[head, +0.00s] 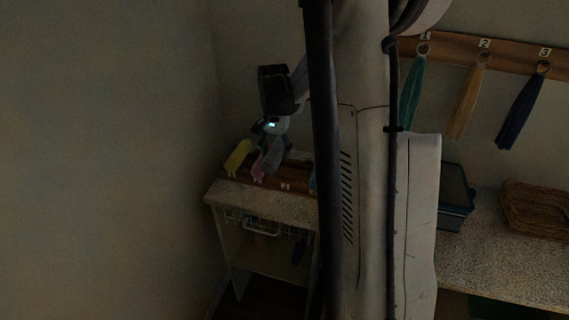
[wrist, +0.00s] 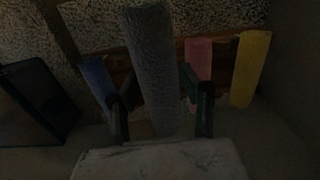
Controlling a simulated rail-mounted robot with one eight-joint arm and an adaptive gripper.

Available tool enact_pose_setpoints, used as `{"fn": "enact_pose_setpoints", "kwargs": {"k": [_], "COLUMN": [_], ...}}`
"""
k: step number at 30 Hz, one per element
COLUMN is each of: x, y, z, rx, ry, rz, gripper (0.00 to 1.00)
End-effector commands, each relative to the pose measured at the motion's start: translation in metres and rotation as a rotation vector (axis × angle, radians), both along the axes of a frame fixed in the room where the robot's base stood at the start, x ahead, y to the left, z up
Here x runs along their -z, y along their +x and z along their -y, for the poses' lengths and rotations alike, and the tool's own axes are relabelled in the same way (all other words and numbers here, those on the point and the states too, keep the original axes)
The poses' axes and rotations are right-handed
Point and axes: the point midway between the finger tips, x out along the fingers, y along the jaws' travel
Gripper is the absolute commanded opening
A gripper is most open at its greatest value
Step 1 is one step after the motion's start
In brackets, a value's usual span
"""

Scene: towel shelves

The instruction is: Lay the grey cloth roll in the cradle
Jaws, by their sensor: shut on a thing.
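My gripper (wrist: 162,104) is shut on the grey cloth roll (wrist: 152,60), with one finger on each side of it. The roll looms large in the wrist view and hides the middle of the wooden cradle (wrist: 224,50). In the head view my gripper (head: 269,143) is over the cradle (head: 268,184), and the grey roll (head: 276,154) is tilted beside the pink roll. I cannot tell whether the grey roll touches the cradle.
A pink roll (wrist: 198,62) and a yellow roll (wrist: 250,66) lie on the right in the wrist view, and a blue roll (wrist: 97,76) on the left. A dark bin (head: 455,195) and a wicker basket (head: 535,209) stand at right. A wall borders the left.

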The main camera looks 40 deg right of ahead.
Motion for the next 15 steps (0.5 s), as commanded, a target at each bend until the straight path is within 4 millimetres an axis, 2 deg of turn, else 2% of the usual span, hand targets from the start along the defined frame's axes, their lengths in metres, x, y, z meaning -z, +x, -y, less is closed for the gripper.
{"fn": "enact_pose_setpoints", "kwargs": {"k": [1,7,12,15], "x": [0.006,0.029,0.041,0.045], "y": [0.002,0.007,0.009,0.01], "z": [0.012,0.049,0.069,0.074], "rx": [0.004,0.003,0.001,0.0], "ry": [0.0,0.0,0.0,0.0], "rz": [0.0,0.0,0.0,0.0], "gripper": [0.13,0.13,0.13,0.13]}}
